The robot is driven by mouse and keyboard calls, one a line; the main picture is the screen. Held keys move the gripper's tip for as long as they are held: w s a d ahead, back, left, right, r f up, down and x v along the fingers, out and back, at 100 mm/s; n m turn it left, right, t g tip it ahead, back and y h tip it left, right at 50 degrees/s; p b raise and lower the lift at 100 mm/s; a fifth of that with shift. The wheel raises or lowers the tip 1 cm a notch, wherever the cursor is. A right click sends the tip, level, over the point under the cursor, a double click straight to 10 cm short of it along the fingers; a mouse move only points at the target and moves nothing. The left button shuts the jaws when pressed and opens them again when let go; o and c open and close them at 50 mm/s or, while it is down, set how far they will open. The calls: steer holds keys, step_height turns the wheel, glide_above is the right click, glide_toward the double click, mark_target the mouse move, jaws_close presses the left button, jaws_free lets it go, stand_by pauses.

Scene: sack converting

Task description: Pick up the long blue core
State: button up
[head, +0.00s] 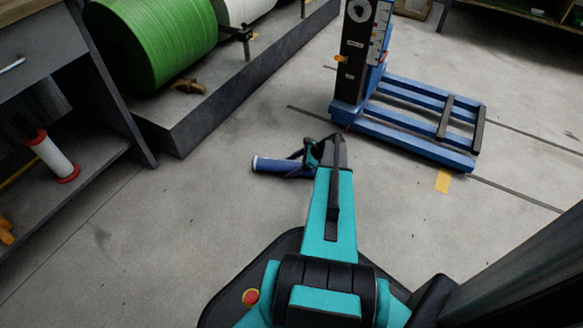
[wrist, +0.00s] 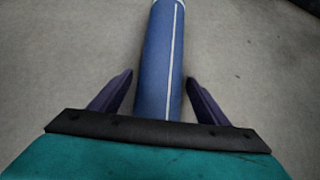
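The long blue core (head: 271,166) is a blue tube with a pale end, in the head view left of my arm's end. In the wrist view the blue core (wrist: 160,62), with a white line along it, runs up the middle of the picture. My gripper (wrist: 158,92) is open, one dark finger on each side of the core, with a gap showing on both sides. In the head view my gripper (head: 292,163) is at the core's right part and hides that end. Whether the core rests on the floor or is raised is hard to tell.
A blue lifting stand (head: 400,125) with fork legs is at the upper right. A grey plinth (head: 215,110) carries a large green roll (head: 155,45). A shelf at left holds a white spool with red ends (head: 52,157). The floor around the core is clear.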

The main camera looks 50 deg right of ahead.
steer(key=c, duration=1.5)
steer(key=shift+r, duration=0.1)
steer(key=shift+r+p, duration=1.1)
steer(key=shift+r, duration=0.3)
steer(key=s+d+p, duration=0.1)
steer(key=s+p, duration=0.1)
steer(key=s, duration=0.2)
steer(key=s+d+r+p, duration=0.1)
steer(key=s+d+p, duration=0.1)
steer(key=s, duration=0.3)
steer(key=s+d+r+p, duration=0.1)
steer(key=s+p, duration=0.1)
steer(key=s, duration=0.3)
steer(key=shift+d, duration=0.4)
steer(key=shift+s+d, duration=0.2)
steer(key=shift+s, duration=0.35)
steer(key=shift+r, duration=0.1)
